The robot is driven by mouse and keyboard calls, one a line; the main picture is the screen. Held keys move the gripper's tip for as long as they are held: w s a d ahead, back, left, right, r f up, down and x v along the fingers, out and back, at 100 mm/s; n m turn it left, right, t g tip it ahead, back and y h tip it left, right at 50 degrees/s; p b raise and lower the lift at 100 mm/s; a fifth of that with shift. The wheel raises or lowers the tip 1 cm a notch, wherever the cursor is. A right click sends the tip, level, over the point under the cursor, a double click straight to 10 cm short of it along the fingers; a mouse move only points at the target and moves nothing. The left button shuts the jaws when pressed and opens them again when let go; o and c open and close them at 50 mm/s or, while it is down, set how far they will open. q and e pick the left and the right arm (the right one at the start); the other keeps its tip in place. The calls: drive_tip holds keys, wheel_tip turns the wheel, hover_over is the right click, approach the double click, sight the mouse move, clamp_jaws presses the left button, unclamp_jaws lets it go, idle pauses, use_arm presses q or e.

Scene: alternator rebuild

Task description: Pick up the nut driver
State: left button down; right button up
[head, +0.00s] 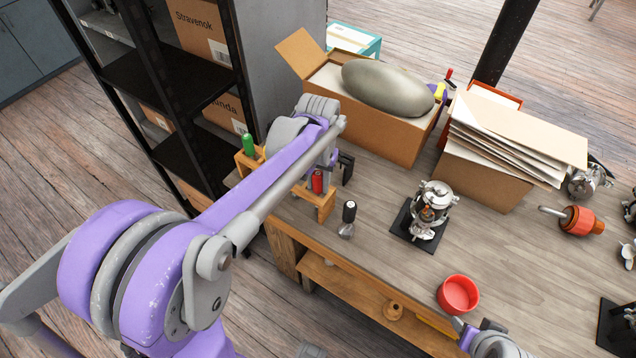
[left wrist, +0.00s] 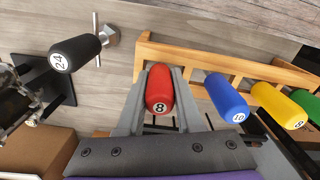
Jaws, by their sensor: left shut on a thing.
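A red-handled nut driver marked 8 (left wrist: 159,92) is between the fingers of my left gripper (left wrist: 160,80), which is shut on its handle. It stands at the wooden rack (left wrist: 222,66); I cannot tell whether its shaft is still in the rack. In the head view the red handle (head: 317,181) shows at the rack's near end, under my left wrist. Blue (left wrist: 226,96), yellow (left wrist: 278,105) and green (left wrist: 306,103) handles stand along the rack. A black-handled driver marked 24 (left wrist: 75,52) stands apart on the bench.
A cardboard box (head: 375,130) holding a grey rounded object stands behind the rack. A metal assembly (head: 432,208) on a black base is to the right, with a red bowl (head: 458,294) nearer the front edge. Black shelving (head: 165,80) is at the left.

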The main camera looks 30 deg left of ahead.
use_arm(q)
wheel_tip(320, 180, up, 18)
drive_tip(key=p, duration=0.1)
idle(0.6)
drive_tip(key=c, duration=1.2)
unclamp_jaws()
drive_tip(key=shift+c, duration=0.2)
clamp_jaws()
